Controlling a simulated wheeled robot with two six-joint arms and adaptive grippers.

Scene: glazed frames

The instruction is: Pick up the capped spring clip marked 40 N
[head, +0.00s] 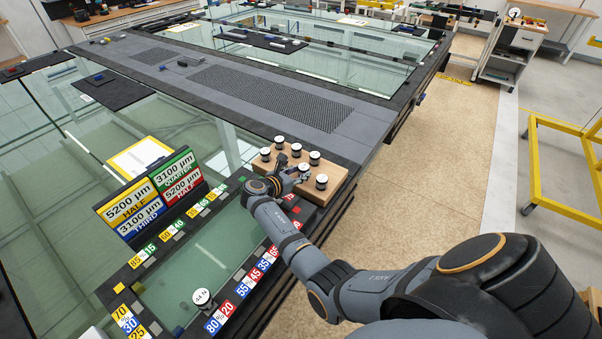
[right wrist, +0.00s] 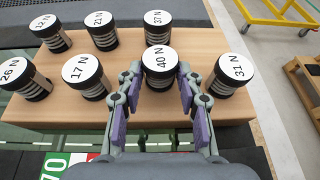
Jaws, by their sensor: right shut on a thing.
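The capped spring clip marked 40 N (right wrist: 160,62) has a white round cap over a dark ribbed body. It stands upright in the front row on a wooden block (right wrist: 70,112), and it also shows in the head view (head: 304,167). My right gripper (right wrist: 160,78) is shut on it, one finger on each side. In the head view my right gripper (head: 293,175) reaches over the block's near edge and partly hides the clip. I cannot see a gap between the clip and the block. My left gripper is not in view.
Close neighbours are the clips marked 17 N (right wrist: 84,72), 31 N (right wrist: 232,70) and 37 N (right wrist: 158,25). Several other capped clips share the block. Another clip (head: 202,298) stands apart near the glass frame. Coloured number signs (head: 150,195) stand left of my arm.

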